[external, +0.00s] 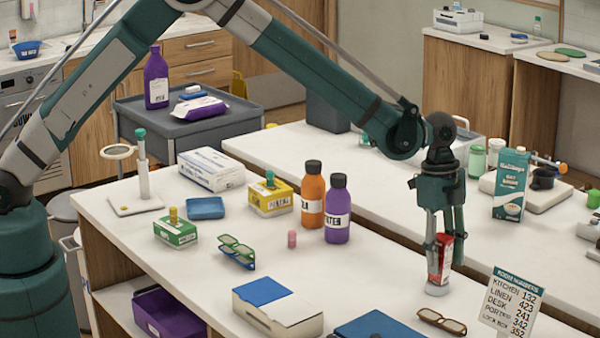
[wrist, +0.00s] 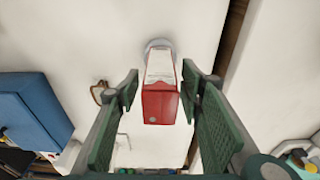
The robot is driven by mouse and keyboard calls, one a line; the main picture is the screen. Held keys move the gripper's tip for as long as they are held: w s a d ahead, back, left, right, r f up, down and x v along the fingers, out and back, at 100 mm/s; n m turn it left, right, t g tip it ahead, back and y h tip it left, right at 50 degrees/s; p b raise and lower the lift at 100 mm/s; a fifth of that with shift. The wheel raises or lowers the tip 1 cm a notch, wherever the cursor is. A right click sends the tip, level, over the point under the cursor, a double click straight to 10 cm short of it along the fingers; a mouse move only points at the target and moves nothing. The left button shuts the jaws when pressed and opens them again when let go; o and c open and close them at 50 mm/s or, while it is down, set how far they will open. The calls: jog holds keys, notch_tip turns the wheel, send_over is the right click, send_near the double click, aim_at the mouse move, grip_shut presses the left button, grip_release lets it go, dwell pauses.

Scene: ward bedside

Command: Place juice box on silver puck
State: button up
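The juice box (external: 441,262) is small, red and white. It stands over the silver puck (external: 437,290), a low grey disc on the white table, and appears to rest on it, leaning slightly. In the wrist view the juice box (wrist: 159,101) shows its red end between my fingers, with the puck's pale rim (wrist: 158,43) past its far end. My gripper (external: 446,240) points down around the box's upper part, partly hiding it. In the wrist view my gripper's fingers (wrist: 160,82) stand either side, with a visible gap on the left and a very narrow one on the right.
Brown glasses (external: 442,321) lie in front of the puck, and a room-number sign (external: 510,305) stands to the right. A blue folder (external: 380,327) and a white-and-blue box (external: 278,305) are to the left. Orange (external: 312,198) and purple (external: 338,212) bottles stand farther left.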

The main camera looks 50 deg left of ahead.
jog(key=r, duration=0.3)
jog(key=a+r, duration=0.1)
jog(key=r, duration=0.7)
jog(key=shift+a, duration=0.35)
